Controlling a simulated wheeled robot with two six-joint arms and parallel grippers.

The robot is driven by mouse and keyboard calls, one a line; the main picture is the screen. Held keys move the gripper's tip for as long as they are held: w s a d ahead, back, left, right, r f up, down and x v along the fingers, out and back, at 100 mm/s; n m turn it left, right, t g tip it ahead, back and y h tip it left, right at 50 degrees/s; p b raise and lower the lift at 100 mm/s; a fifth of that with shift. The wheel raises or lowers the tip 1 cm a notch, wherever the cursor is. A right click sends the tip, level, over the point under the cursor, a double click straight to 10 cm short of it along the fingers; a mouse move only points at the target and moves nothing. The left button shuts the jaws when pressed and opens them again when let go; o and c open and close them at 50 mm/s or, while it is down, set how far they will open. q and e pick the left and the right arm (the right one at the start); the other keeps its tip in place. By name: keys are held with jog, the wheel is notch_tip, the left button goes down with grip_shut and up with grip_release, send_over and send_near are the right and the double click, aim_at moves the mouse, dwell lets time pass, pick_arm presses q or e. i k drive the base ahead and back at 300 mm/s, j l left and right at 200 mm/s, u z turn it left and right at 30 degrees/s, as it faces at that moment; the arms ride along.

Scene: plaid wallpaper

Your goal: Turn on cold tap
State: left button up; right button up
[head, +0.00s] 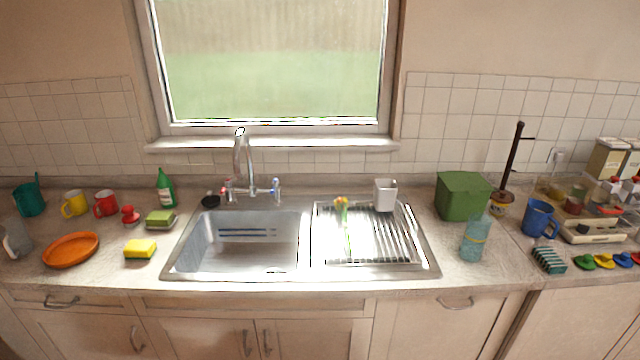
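A chrome mixer faucet (243,155) with a tall curved spout stands behind the sink basin (235,248). The cold tap (276,187), with a blue mark, is on the right side of the faucet. The hot tap (228,188), with a red mark, is on the left side. I cannot make out any water under the spout. Neither of my grippers shows in the head view.
A green bottle (165,188) and a black round item (210,201) stand left of the faucet. The counter front edge is clear before the sink.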

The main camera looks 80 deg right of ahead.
aim_at(275, 182)
jog(key=z, duration=2.3)
jog(key=j+z, duration=0.15)
jog(key=z, duration=0.15)
jog(key=j+z, duration=0.1)
jog(key=z, duration=0.2)
